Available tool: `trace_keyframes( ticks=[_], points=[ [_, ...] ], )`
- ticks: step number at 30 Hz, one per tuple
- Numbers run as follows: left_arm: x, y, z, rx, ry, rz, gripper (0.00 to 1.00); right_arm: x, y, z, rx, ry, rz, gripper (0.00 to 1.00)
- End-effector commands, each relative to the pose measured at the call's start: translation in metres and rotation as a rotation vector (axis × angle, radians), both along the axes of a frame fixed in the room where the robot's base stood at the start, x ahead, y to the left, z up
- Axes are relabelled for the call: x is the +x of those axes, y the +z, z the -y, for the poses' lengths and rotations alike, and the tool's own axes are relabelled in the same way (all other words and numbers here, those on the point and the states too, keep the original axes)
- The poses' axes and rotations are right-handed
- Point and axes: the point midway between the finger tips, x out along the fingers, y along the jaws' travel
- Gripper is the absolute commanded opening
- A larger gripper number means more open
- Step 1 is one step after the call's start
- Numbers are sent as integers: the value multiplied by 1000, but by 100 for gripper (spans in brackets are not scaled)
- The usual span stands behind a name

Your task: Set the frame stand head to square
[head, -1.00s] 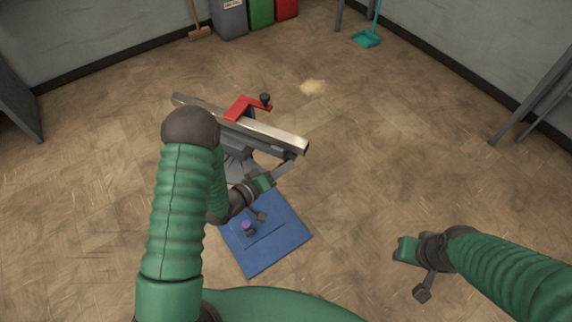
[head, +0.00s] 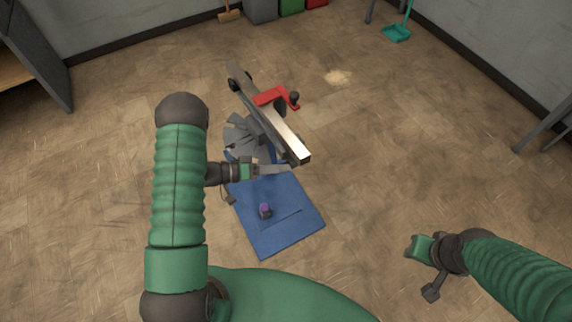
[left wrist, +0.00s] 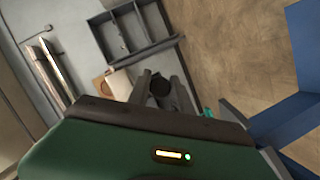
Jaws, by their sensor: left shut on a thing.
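The frame stand head (head: 264,131) bears a long metal tube (head: 289,136) under a red clamp (head: 270,96). The tube slants from upper left to lower right, its near end above the back of a blue mat. A fan of grey plates (head: 238,138) shows below the head on its left. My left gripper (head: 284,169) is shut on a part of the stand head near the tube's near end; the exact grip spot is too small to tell. My right gripper (head: 418,247) hangs apart at the right, over bare floor; its jaw opening is unclear.
The blue mat (head: 292,232) lies on the floor with a small purple-topped item (head: 265,210) on it. Bins (head: 291,6), a broom (head: 229,15) and a teal dustpan (head: 397,33) stand at the back.

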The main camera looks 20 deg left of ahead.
Motion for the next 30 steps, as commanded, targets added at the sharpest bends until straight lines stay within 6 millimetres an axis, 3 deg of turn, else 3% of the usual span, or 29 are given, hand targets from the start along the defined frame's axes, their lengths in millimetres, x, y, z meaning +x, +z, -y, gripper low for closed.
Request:
trace_keyframes(
  ticks=[6,23,24,28,30],
  points=[
    [-4,0,-11,4,-32,1,0,0,2,0,0,0,0,36],
    [-5,1,-14,5,-48,4,0,0,2,0,0,0,0,36],
    [-5,1,-14,5,-48,4,29,0,2,0,0,0,0,36],
    [-5,1,-13,4,-51,3,46,0,2,0,0,0,0,36],
    [-6,1,-12,3,-53,3,48,0,2,0,0,0,0,36]
  ],
)
